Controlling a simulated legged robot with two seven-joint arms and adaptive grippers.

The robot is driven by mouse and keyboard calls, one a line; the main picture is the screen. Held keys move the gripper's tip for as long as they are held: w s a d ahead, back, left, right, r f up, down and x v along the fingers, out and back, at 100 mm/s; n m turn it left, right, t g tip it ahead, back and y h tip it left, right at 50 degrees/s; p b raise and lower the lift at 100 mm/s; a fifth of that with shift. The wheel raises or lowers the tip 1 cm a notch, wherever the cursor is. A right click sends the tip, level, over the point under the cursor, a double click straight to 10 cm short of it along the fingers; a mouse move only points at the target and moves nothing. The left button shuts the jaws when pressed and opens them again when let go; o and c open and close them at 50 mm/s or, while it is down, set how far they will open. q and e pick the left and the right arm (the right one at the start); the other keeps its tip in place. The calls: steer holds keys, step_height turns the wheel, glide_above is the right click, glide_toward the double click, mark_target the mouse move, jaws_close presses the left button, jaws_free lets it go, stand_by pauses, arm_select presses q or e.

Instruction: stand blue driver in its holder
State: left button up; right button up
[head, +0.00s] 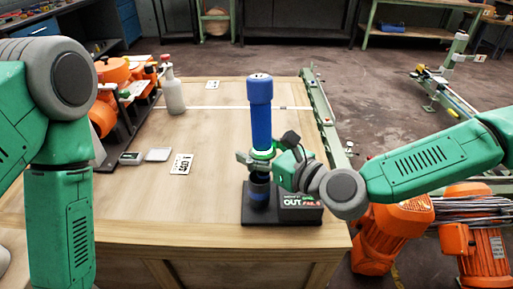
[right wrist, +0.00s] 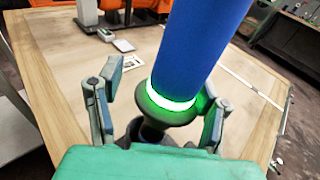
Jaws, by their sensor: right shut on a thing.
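The blue driver (head: 260,115) is a tall blue cylinder, upright above the dark holder (head: 255,215) near the table's front edge. A green glowing ring circles its lower part and also shows on the driver in the right wrist view (right wrist: 190,50). My right gripper (head: 262,162) is shut on the driver around its lower part, one finger on each side in the right wrist view (right wrist: 155,115). The driver's dark lower end is in line with the holder; whether it is fully seated I cannot tell. My left arm shows at the left; its gripper is out of view.
A wooden table (head: 220,135) carries a grey bottle (head: 173,92), printed cards (head: 181,164) and small flat pieces left of the holder. A black sign (head: 300,205) stands on the holder's right. Orange motors (head: 395,235) stand right of the table. The table's middle is mostly clear.

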steer(key=shift+s+d+f, duration=0.3)
steer(key=shift+s+f, duration=0.05)
steer(key=shift+f, duration=0.15)
steer(key=shift+s+d+f, duration=0.25)
steer(key=shift+s+f, duration=0.05)
steer(key=shift+f, duration=0.2)
steer(key=r+v, duration=0.2)
steer(key=v, duration=0.8)
steer(key=shift+s+d, duration=0.1)
steer(key=shift+d, duration=0.05)
